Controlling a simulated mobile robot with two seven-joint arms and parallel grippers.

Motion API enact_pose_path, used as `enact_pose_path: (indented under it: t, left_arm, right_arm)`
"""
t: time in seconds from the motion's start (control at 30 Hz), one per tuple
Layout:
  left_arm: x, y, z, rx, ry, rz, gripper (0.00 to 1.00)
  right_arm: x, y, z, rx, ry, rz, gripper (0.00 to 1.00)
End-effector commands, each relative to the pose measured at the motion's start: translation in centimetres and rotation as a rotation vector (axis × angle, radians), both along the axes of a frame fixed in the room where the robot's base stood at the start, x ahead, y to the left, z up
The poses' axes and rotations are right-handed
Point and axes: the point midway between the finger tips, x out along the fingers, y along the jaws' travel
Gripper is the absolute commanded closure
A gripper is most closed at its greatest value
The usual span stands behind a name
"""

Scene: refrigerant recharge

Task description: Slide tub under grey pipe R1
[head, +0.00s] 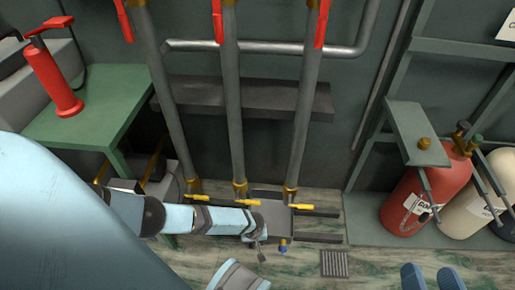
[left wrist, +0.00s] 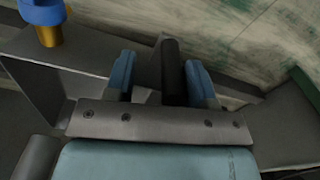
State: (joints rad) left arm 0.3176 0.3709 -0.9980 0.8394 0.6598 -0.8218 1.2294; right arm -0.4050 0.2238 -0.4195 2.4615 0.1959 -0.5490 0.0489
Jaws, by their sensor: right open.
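A low dark grey tub (head: 262,217) sits on the floor at the foot of the vertical grey pipes, mostly below the middle pipe (head: 234,120) and the right pipe (head: 306,120). No label shows which pipe is R1. My left gripper (head: 262,242) is at the tub's near side. In the left wrist view its blue fingers (left wrist: 161,82) stand apart on either side of a dark upright handle (left wrist: 173,72), with a clear gap on the left. A blue-capped brass fitting (left wrist: 47,22) is at the tub's edge. My right gripper (head: 433,278) is open and empty at the bottom right.
Yellow valve levers (head: 301,206) sit low on the pipes. A floor grate (head: 334,264) lies right of the tub. A red cylinder (head: 428,195) stands in a green rack at right. A green table (head: 85,120) is at left. Floor in front is partly clear.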

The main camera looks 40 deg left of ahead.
Motion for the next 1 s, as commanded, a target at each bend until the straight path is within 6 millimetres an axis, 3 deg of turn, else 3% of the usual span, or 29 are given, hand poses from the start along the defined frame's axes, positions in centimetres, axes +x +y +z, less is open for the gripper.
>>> enact_pose_path:
  t: [0.2, 0.57, 1.0]
  left_arm:
    - [0.3, -1.1, 0.0, -0.001, -0.002, 0.000, 0.52]
    - [0.3, -1.3, 0.0, -0.001, -0.001, 0.002, 0.52]
    - [0.3, -1.2, 0.0, -0.001, -0.001, 0.002, 0.52]
  right_arm:
    - [0.0, 0.0, -0.8, -0.001, 0.001, 0.000, 0.37]
    - [0.1, 0.0, -1.0, -0.004, 0.003, 0.000, 0.37]
    - [1.3, -0.7, 1.7, -0.079, -0.135, -0.004, 0.37]
